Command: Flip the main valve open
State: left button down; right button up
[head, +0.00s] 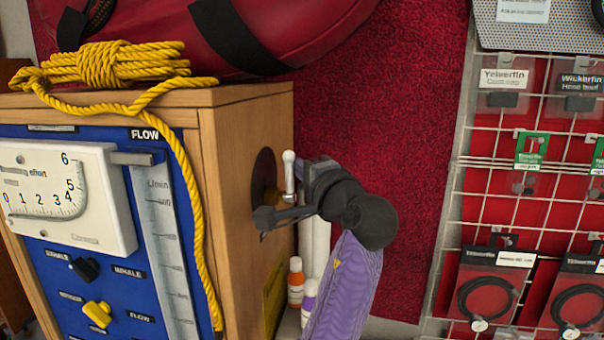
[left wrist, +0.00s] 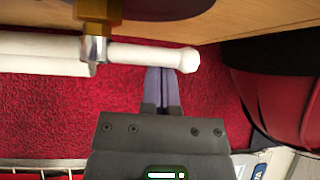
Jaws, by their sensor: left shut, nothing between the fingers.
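The main valve's white lever (head: 289,172) stands upright on the right side of the wooden cabinet, by a brass fitting (head: 270,197). In the left wrist view the lever (left wrist: 150,55) runs sideways from the brass fitting (left wrist: 97,12) to a rounded end. My left gripper (head: 303,172) is just right of the lever in the head view. In the left wrist view its fingers (left wrist: 162,72) are together, with nothing between them. Their tips meet the lever's edge near its free end; I cannot tell whether they touch. My right gripper is not in view.
The wooden cabinet (head: 248,130) has a blue front panel with a gauge (head: 60,195) and knobs. Yellow rope (head: 105,65) and a red bag (head: 270,30) lie on top. White pipes (head: 313,245) and small bottles (head: 296,282) stand beside it. A wire rack (head: 470,180) is at right.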

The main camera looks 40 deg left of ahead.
aim_at(289, 174)
pick_arm(q)
jog(key=n+y+b, duration=0.2)
jog(key=b, duration=0.2)
jog(key=s+d+f+n+g+y+b, duration=0.1)
jog(key=n+b, duration=0.1)
jog(key=b, duration=0.2)
jog(key=s+f+n+y+b, duration=0.1)
jog(key=n+y+b, duration=0.1)
jog(key=b, duration=0.3)
jog(key=shift+s+d+y, duration=0.2)
jog(key=shift+y, duration=0.1)
jog(key=shift+s+d+f+n+g+y+b, duration=0.3)
jog(key=shift+n+g+b, duration=0.35)
jog(key=shift+b, duration=0.65)
jog(key=shift+s+f+n+g+y+b, duration=0.1)
jog(key=shift+s+n+g+y+b, duration=0.25)
jog(key=shift+n+b, duration=0.75)
jog(key=shift+s+d+f+n+g+y+b, duration=0.2)
jog(key=shift+n+g+y+b, duration=0.3)
jog(key=shift+b, duration=1.05)
